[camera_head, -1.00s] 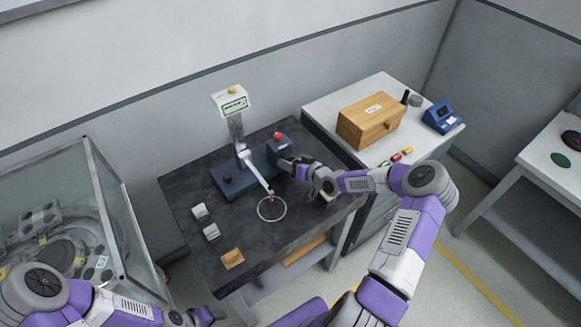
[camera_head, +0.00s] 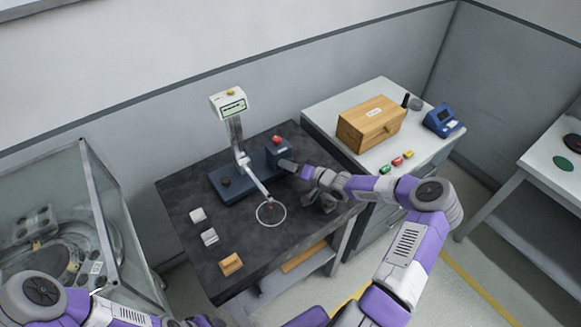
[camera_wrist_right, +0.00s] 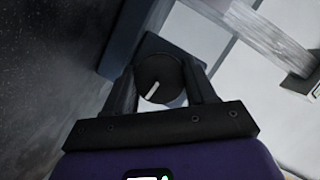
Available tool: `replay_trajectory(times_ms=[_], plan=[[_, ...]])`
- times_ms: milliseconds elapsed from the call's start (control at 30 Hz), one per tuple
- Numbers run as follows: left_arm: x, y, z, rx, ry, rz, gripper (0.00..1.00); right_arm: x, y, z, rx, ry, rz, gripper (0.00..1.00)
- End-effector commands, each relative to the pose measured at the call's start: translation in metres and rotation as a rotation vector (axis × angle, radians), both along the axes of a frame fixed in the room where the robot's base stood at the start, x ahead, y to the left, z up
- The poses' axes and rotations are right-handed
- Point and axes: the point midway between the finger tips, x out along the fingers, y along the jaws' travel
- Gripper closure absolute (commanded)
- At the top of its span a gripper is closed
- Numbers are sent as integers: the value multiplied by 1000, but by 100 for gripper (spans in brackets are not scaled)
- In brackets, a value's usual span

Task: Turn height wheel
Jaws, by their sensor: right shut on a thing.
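The measuring device stands on a dark table, with a blue base (camera_head: 238,187), a blue block (camera_head: 278,151) with a red knob on top, and a column carrying a display (camera_head: 231,103). In the right wrist view the height wheel (camera_wrist_right: 160,78) is a dark round knob with a white mark. My right gripper (camera_wrist_right: 162,88) is shut on it, one finger on each side. In the head view my right gripper (camera_head: 288,165) reaches the block's right side and hides the wheel. My left gripper (camera_head: 199,322) is at the bottom edge, its fingers not clear.
The dark table (camera_head: 235,250) bears a white ring (camera_head: 271,214) below the device's slanting arm, and several small blocks at its left front. A cabinet to the right holds a wooden box (camera_head: 371,124) and a blue device (camera_head: 442,118). A glass case (camera_head: 75,225) stands left.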

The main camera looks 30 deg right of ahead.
Motion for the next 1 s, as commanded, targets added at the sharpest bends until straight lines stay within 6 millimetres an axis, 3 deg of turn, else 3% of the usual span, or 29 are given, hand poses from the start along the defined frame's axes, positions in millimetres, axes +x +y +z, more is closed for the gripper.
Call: replay_trajectory(times_ms=[300, 333, 500, 800, 1000], plan=[[0, 0, 0, 0, 0, 0, 42, -1, 0, -2, 2, 6, 0, 75], [0, 0, 0, 0, 0, 0, 42, -1, 0, -2, 2, 6, 0, 43], [0, 0, 0, 0, 0, 0, 42, -1, 0, -1, 2, 4, 0, 19], [0, 0, 0, 0, 0, 0, 42, -2, -1, 0, 0, 1, -1, 19], [0, 0, 3, 0, 0, 0, 42, -27, -12, 7, -1, 4, -3, 19]])
